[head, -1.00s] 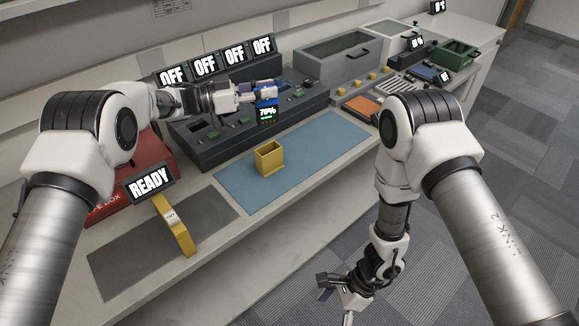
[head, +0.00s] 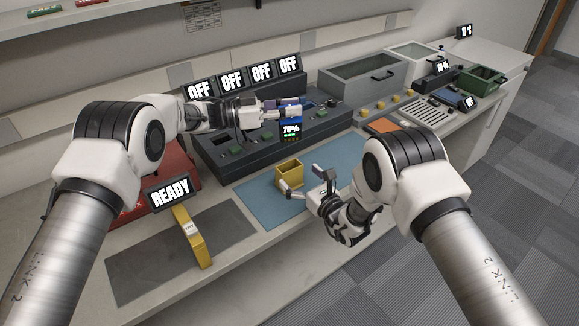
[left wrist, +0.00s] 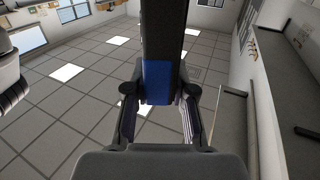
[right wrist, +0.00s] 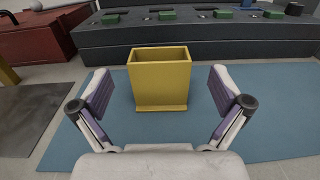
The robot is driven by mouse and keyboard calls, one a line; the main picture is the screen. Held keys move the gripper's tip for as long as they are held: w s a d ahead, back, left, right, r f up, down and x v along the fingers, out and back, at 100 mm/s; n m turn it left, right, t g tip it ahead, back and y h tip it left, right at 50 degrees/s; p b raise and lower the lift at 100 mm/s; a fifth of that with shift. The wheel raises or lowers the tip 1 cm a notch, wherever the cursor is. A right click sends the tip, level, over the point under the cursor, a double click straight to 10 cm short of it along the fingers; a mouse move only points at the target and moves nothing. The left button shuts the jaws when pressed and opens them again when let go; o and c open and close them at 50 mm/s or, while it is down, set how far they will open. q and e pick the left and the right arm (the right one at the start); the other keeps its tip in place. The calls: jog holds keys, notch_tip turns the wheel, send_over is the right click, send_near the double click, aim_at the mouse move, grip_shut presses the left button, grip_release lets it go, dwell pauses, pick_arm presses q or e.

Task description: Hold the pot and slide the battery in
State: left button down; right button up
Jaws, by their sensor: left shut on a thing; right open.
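The yellow open-topped pot (head: 289,173) stands upright on the blue mat (head: 262,205). In the right wrist view the pot (right wrist: 160,80) stands ahead, between the spread fingers of my right gripper (right wrist: 160,100). That gripper (head: 303,190) is open, and I see no contact with the pot. My left gripper (head: 281,110) is shut on a blue and black battery (head: 291,119), held above the dark charger block behind the pot. A 70% readout shows at the battery. In the left wrist view the battery (left wrist: 157,82) sits between the fingers.
A grey bin (head: 360,85), an orange pad (head: 381,125) and a green crate (head: 485,80) are at the right.

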aim_at(286, 164)
jog(key=x, duration=0.7)
jog(key=shift+w+a, duration=0.15)
jog(key=c, duration=1.2)
jog(key=shift+o, duration=0.2)
pick_arm(q)
jog(key=shift+w, duration=0.1)
